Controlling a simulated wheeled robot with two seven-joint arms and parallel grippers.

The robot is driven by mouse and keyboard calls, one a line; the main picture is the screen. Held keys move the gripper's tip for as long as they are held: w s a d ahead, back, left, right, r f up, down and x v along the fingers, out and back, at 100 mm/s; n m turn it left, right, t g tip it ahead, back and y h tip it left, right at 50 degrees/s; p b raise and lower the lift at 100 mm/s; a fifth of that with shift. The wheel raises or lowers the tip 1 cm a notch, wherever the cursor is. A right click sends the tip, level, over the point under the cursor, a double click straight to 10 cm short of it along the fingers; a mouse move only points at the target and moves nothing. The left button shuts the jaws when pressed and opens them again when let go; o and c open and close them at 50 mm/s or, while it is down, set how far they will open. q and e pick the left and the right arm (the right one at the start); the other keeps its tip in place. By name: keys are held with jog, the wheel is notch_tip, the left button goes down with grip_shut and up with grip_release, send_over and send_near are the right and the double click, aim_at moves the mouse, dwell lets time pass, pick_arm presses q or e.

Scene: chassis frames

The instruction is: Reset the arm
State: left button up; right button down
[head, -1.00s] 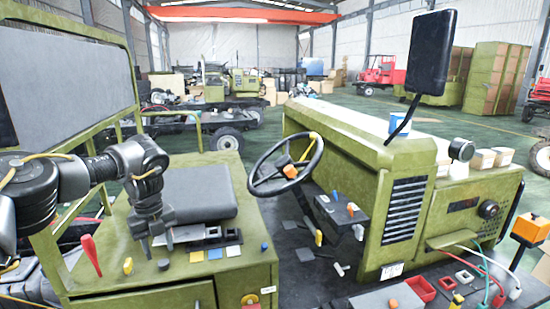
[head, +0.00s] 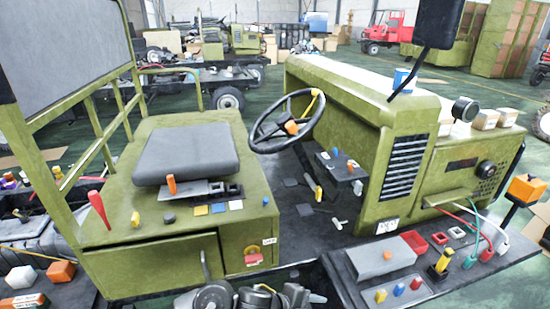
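The green chassis frame (head: 135,205) with a dark grey seat pad (head: 187,152) fills the left middle of the head view. An orange-topped lever (head: 171,185) stands upright at the black switch row (head: 212,192) in front of the pad. A red lever (head: 98,208) leans at the left edge of the frame top. Dark rounded links of my own arm show at the bottom edge of the view. Neither gripper's fingers can be seen.
The steering wheel (head: 287,122) and the green hood (head: 345,100) stand right of the seat. A dark bench (head: 350,285) with a red bin (head: 414,242) and buttons lies at the front right. Loose blocks (head: 60,271) lie at lower left.

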pick_arm(q)
jog(key=s+a+f+n+t+y, duration=0.1)
jog(key=s+a+n+t+y, duration=0.15)
jog(key=a+n, duration=0.6)
jog(key=s+a+f+n+t+y, duration=0.1)
jog(key=s+a+n+t+y, duration=0.15)
jog(key=a+n, duration=0.6)
jog(key=s+a+f+n+g+y, duration=0.2)
jog(key=s+a+n+y, duration=0.1)
jog(key=s+a, duration=0.55)
jog(key=s+a+f+n+g+y, duration=0.2)
jog(key=s+a+n+g, duration=0.1)
jog(key=s+a, duration=0.5)
notch_tip(320, 180, down, 32)
jog(key=a+g+b, duration=0.1)
jog(key=b, duration=0.5)
jog(key=s+a+f+b, duration=0.1)
jog(key=s+f+b, duration=0.1)
jog(key=s+f, duration=0.6)
jog(key=s+a+f+g+b, duration=0.1)
jog(key=s+f+b, duration=0.1)
jog(key=s+f, duration=0.7)
notch_tip(320, 180, down, 3)
jog(key=shift+a+r+g, duration=0.1)
jog(key=shift+a+g, duration=0.2)
jog(key=shift+a, duration=0.1)
